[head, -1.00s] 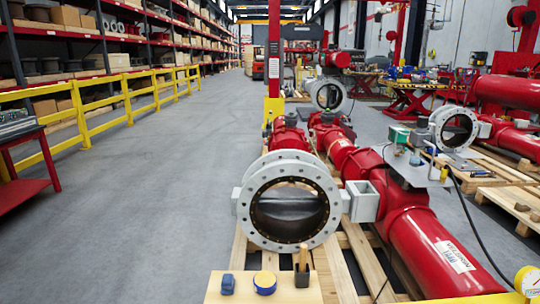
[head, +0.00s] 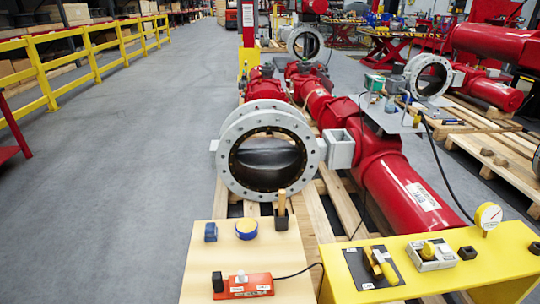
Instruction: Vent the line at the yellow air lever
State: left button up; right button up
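A yellow bench (head: 450,282) stands at the front right of the head view. On it a black plate (head: 362,266) carries a slanting yellow bar-shaped handle (head: 384,267), which looks like the air lever. To its right is a grey box with a yellow knob (head: 430,250). A round white gauge (head: 488,216) stands at the bench's back edge; its reading is too small to tell. Neither of my grippers is in view, and nothing touches the lever.
A pale wooden board (head: 215,262) holds a red control box (head: 243,286) with a cable, a blue block (head: 210,232), a blue-and-yellow roll (head: 246,229) and a black holder (head: 281,219). Behind stands a large flanged valve (head: 266,165) with a red actuator (head: 400,192). Floor at left is clear.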

aim_at(390, 275)
jog(key=z, duration=1.2)
